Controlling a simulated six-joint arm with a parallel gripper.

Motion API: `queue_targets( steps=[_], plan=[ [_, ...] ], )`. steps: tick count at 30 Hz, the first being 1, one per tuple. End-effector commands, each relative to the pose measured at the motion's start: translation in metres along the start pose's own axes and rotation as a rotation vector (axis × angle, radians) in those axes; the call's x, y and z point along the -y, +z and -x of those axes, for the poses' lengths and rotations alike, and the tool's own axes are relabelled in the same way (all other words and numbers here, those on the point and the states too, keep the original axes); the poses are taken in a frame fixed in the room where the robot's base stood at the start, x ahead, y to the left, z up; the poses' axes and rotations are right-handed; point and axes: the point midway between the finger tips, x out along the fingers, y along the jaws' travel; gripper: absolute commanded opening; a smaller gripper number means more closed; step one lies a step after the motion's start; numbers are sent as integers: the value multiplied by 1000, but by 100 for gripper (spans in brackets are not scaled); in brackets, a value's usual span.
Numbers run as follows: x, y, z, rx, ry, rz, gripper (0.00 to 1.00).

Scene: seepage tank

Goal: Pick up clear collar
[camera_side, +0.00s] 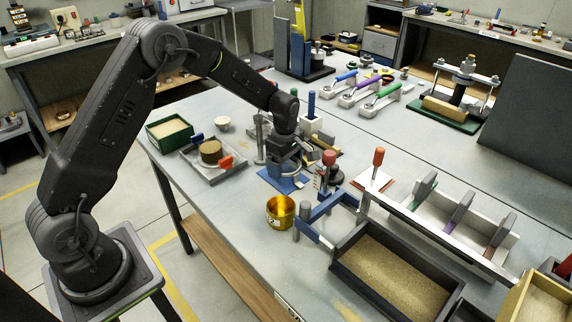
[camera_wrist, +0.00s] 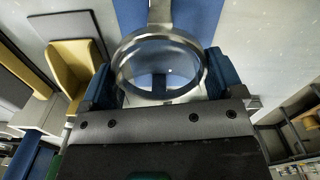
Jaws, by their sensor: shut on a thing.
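The clear collar (camera_wrist: 128,62) is a see-through ring with a shiny metal-grey rim, seen close up in the wrist view. My gripper (camera_wrist: 158,78) has its two blue fingers at the left and right of the collar, shut on it. In the side view my gripper (camera_side: 285,164) points down, low over a blue mat (camera_side: 271,178) on the bench. The collar is mostly hidden by the fingers there, and I cannot tell if it touches the mat.
A gold cup (camera_side: 280,213) stands in front of the mat, with a blue frame (camera_side: 327,207) to its right. A post (camera_side: 260,142) stands close left of my gripper. A sand-filled tray (camera_side: 345,268) is at front right. Bare bench lies left of the cup.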

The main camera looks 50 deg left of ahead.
Motion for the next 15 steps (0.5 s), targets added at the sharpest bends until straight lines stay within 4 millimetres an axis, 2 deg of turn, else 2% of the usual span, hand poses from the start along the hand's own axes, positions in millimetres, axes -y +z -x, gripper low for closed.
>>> queue_targets(
  steps=[4, 7, 15],
  plan=[
    [-1, 0, 5, 0, 2, 0, 61],
    [-1, 0, 17, 0, 5, 0, 61],
    [-1, 0, 70, 0, 6, 0, 61]
  ],
)
